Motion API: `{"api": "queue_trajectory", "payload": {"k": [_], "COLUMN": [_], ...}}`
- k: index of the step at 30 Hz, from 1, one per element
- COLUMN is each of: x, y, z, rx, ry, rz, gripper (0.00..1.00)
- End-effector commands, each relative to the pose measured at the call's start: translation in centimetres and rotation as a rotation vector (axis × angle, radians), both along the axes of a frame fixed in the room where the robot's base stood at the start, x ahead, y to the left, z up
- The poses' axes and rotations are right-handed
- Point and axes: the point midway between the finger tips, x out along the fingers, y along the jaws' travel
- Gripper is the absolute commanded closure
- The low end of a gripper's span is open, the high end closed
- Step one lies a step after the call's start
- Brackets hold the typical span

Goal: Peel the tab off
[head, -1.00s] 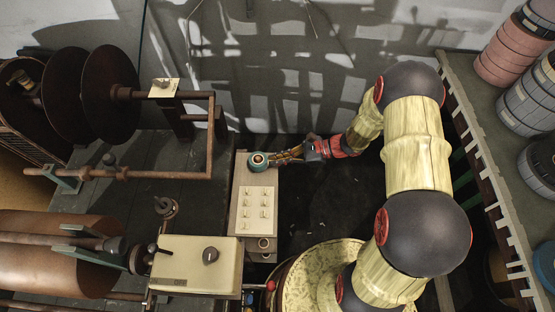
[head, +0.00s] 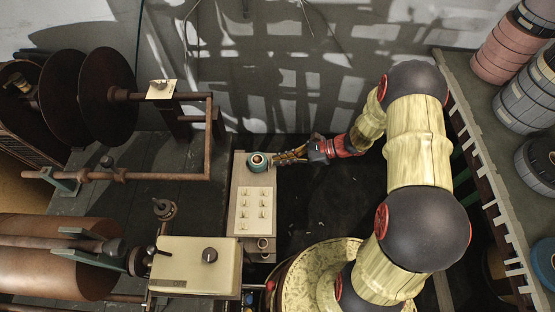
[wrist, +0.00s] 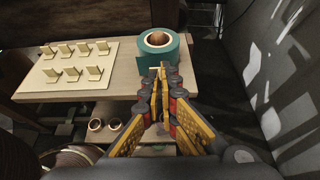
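A teal tape roll (head: 258,160) with a copper-brown core sits at the far end of the small pale board. It also shows in the wrist view (wrist: 148,55), just beyond my fingertips. My gripper (head: 277,159) is at the roll's right side in the head view. In the wrist view my fingertips (wrist: 161,75) are close together, with a small pale-yellow tab (wrist: 162,73) between them, at the near edge of the roll. The fingers hide much of this tab, and I cannot tell whether it still touches the tape.
Several similar folded tabs (wrist: 73,71) stand in two rows on the board (wrist: 120,83). Copper rings (wrist: 105,124) sit lower down. A cream control box (head: 190,265) and rusty winding machine (head: 110,95) stand left. Tape rolls (head: 515,50) fill the right shelf.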

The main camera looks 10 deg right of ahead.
Motion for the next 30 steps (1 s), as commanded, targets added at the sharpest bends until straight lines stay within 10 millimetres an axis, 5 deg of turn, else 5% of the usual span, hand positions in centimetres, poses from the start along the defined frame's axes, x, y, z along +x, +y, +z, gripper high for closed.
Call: {"api": "queue_trajectory", "payload": {"k": [15, 30], "x": [-0.7, -0.7], "y": [-3.3, -3.7], "z": [-0.1, 0.0], "rx": [0.001, -0.011], "ry": [0.001, 0.001], "rz": [0.0, 0.007], "gripper": [1.0, 1.0]}}
